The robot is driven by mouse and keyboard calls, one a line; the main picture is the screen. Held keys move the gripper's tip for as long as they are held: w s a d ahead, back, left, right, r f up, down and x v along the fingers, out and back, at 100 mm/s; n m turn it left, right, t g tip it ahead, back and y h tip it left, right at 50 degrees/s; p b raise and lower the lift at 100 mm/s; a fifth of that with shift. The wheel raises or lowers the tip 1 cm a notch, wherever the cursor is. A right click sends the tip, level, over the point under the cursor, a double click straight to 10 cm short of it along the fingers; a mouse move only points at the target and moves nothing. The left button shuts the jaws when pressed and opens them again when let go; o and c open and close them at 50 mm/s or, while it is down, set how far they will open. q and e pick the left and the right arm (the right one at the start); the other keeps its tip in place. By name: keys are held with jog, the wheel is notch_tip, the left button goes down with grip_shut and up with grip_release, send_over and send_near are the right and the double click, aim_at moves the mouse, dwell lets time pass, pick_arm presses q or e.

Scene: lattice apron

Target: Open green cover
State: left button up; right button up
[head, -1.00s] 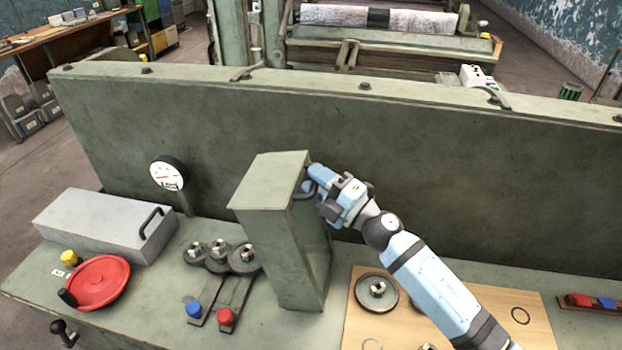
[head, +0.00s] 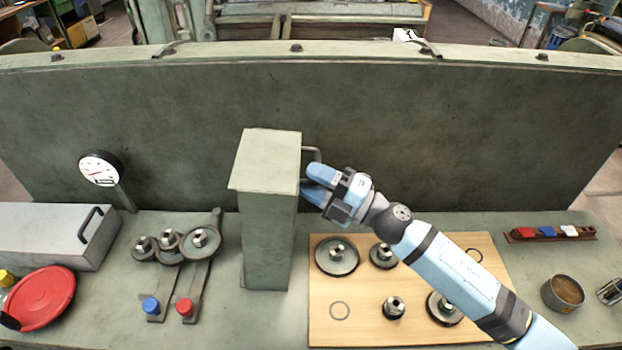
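The green cover (head: 267,235) is a tall, narrow box standing upright on the green bench, in front of the big green panel. Its flat top overhangs a little at the front. A dark handle (head: 314,151) sticks out from its right side near the top. My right gripper (head: 306,183) is at the handle's lower part, close beside the cover's right face. Its blue fingers hide the lower end of the handle, so I cannot tell whether they grip it. My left gripper is not in view.
Left of the cover are gears (head: 170,243), blue and red knobs, a gauge (head: 100,168), a grey box (head: 52,236) and a red handwheel (head: 42,297). Right of it lie a wooden board (head: 350,290) with gears, a tin (head: 563,293) and a coloured-block rack (head: 551,234).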

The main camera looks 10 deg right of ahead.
jog(key=shift+s+d+f, duration=0.25)
jog(key=shift+d, duration=0.15)
jog(key=b+v, duration=0.7)
jog(key=v, duration=0.8)
jog(key=shift+r, duration=0.2)
dwell(0.5)
jog(key=shift+w+p, duration=0.1)
jog(key=shift+p, duration=0.2)
dwell(0.3)
